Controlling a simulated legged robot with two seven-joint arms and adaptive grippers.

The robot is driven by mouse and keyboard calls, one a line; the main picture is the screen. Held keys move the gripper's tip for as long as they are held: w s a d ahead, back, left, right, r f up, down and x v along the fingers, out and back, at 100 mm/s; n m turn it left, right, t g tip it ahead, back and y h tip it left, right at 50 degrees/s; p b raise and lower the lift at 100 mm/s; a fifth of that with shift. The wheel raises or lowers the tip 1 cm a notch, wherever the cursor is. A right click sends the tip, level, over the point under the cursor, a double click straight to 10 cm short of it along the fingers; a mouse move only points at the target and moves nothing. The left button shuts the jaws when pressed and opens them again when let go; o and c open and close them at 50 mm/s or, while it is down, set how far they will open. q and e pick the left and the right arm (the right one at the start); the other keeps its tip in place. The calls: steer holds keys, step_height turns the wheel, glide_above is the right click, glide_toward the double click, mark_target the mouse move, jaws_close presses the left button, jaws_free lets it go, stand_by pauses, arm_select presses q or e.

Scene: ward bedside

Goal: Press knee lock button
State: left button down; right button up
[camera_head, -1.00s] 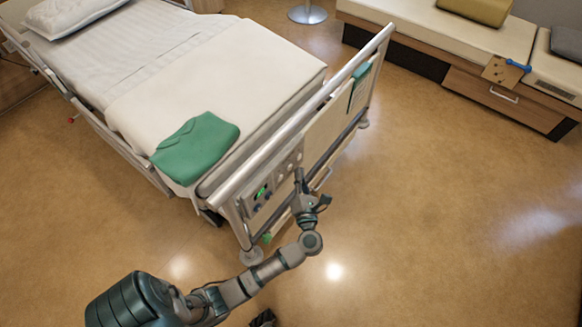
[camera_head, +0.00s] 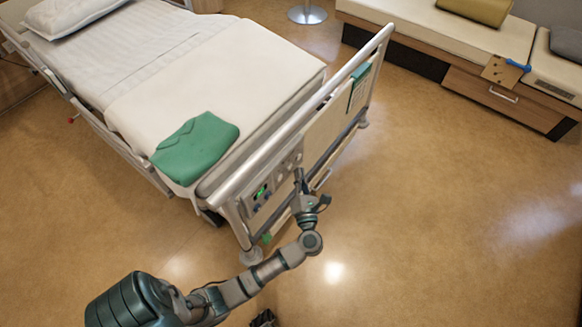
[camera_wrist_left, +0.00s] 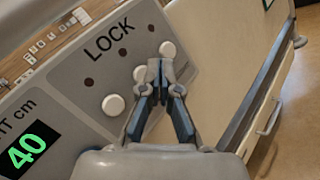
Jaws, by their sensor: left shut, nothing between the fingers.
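The grey control panel (camera_head: 260,194) is on the outer face of the bed's footboard. In the left wrist view it carries the word LOCK (camera_wrist_left: 109,40) beside dark dots and three round white buttons: a lower one (camera_wrist_left: 113,105), a middle one (camera_wrist_left: 139,73) and an upper one (camera_wrist_left: 167,48). My left gripper (camera_head: 299,172) is at the panel's right end. Its closed fingertips (camera_wrist_left: 160,69) appear between the middle and upper buttons, partly covering the middle one. I cannot tell whether they touch the panel. No knee label is readable.
The bed's metal end rail (camera_head: 300,112) runs above the panel. A folded green cloth (camera_head: 196,146) lies on the mattress. A green-lit 40 (camera_wrist_left: 27,150) shows beside the buttons. A bench (camera_head: 468,45) stands at the back right. The floor at right (camera_head: 455,235) is clear.

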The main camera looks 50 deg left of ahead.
arm_select(q)
steer(key=shift+s+a+r, duration=0.15)
steer(key=shift+a, duration=0.25)
steer(key=shift+a, duration=0.15)
stand_by(0.4)
steer(key=shift+s+a+p, duration=0.1)
steer(key=shift+a+p, duration=0.15)
steer(key=shift+p, duration=0.05)
stand_by(0.6)
steer(key=shift+d, duration=0.2)
steer(key=shift+w+d, duration=0.2)
steer(key=shift+d, duration=0.4)
steer(key=shift+d, duration=0.1)
